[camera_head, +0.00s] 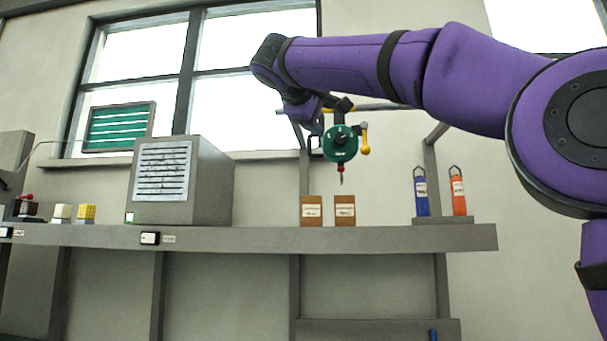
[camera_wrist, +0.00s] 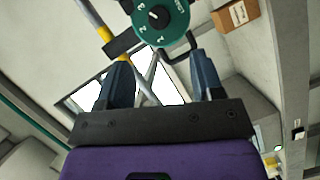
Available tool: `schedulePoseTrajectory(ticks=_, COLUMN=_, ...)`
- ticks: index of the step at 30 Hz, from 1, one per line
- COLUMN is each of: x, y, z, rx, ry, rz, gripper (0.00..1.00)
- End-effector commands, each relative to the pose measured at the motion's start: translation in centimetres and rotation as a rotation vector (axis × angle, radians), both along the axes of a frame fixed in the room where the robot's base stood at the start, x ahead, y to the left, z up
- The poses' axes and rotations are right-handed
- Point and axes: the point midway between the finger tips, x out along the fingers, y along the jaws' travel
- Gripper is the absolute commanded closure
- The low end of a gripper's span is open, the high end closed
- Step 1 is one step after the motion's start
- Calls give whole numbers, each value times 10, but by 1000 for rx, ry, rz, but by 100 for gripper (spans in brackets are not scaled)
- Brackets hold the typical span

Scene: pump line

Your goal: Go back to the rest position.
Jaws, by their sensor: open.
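My gripper (camera_head: 316,128) is high above the bench, in front of the window, at the end of my purple arm. In the wrist view, its two dark fingers (camera_wrist: 162,72) stand apart with nothing held between them. A green round dial device (camera_head: 340,143) with numbers and a yellow-ended handle hangs by a grey rail, just right of my gripper. It also shows just beyond the fingertips in the wrist view (camera_wrist: 170,32). Whether a finger touches it, I cannot tell.
The grey bench (camera_head: 380,239) carries a grey louvred box (camera_head: 208,183), two brown labelled boxes (camera_head: 312,211), and a blue (camera_head: 421,195) and a red-orange cylinder (camera_head: 458,196). Small yellow blocks (camera_head: 87,212) stand left. An upright post (camera_head: 431,175) supports the rail.

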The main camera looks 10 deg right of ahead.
Motion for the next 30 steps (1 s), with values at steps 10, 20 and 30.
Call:
schedulePoseTrajectory(ticks=10, x=-5, y=-12, z=-13, rx=21, ry=34, rz=12, gripper=39)
schedulePoseTrajectory(ticks=20, x=-55, y=-80, z=-134, rx=247, ry=257, rz=65, gripper=39)
schedulePoseTrajectory(ticks=30, x=-158, y=-134, z=-300, rx=648, ry=420, rz=17, gripper=39)
